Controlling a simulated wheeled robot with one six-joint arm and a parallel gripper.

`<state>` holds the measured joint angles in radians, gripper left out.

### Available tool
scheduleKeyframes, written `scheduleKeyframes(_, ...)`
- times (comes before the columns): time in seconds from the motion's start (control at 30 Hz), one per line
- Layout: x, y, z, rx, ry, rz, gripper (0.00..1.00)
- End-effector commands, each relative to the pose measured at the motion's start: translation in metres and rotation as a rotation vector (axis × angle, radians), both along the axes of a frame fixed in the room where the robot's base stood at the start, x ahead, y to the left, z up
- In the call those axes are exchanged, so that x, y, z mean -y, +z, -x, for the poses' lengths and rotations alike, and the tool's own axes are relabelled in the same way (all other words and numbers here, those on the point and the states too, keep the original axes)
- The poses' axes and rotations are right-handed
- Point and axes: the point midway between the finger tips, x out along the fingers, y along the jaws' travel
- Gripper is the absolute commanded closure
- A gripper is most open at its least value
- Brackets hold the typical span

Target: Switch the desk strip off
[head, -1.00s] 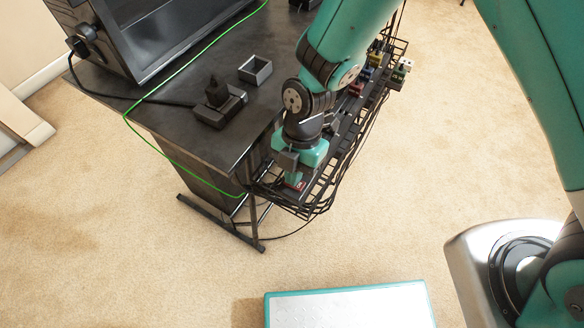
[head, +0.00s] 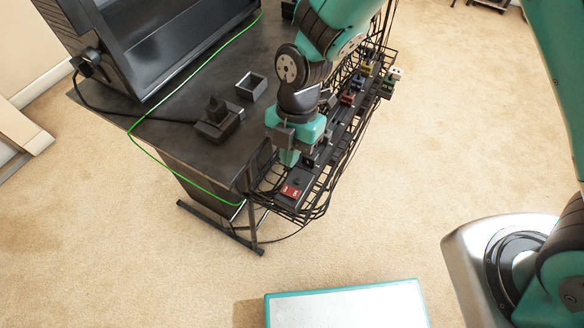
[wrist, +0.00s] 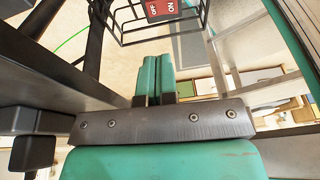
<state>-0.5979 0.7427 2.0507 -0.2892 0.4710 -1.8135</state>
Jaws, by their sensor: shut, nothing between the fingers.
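A long black power strip (head: 312,160) lies in the wire basket at the desk's right edge. Its red rocker switch (head: 291,191) is at the near end and uncovered in the head view. In the wrist view the switch (wrist: 161,9) shows at the top edge with white ON and OFF lettering, partly cut off. I cannot tell which side is pressed. My gripper (head: 289,160) points down just behind the switch, apart from it in the picture. In the wrist view its teal fingers (wrist: 158,72) are together and hold nothing.
The wire basket (head: 322,195) has thin rims around the strip. Several coloured plugs (head: 368,68) sit at its far end. A black block with a plug (head: 217,125) and a small grey box (head: 251,86) stand on the desk (head: 185,100). A green cable (head: 170,160) hangs over its edge.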

Motion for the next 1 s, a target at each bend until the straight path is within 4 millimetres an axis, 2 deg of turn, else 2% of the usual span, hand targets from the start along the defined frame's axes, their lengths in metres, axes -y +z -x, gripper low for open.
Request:
scheduleKeyframes(0.03, 0.000, 0.012, -0.005, 0.004, -0.001, -0.003, 1.00)
scheduleKeyframes(0.1, 0.000, 0.024, -0.009, 0.004, -0.001, -0.002, 1.00)
scheduleKeyframes(0.3, 0.000, 0.044, -0.016, 0.001, 0.001, -0.001, 1.00)
scheduleKeyframes(0.9, 0.000, 0.048, -0.017, -0.001, 0.000, 0.001, 1.00)
scheduleKeyframes(1.0, 0.002, 0.054, -0.018, 0.000, -0.032, 0.002, 1.00)
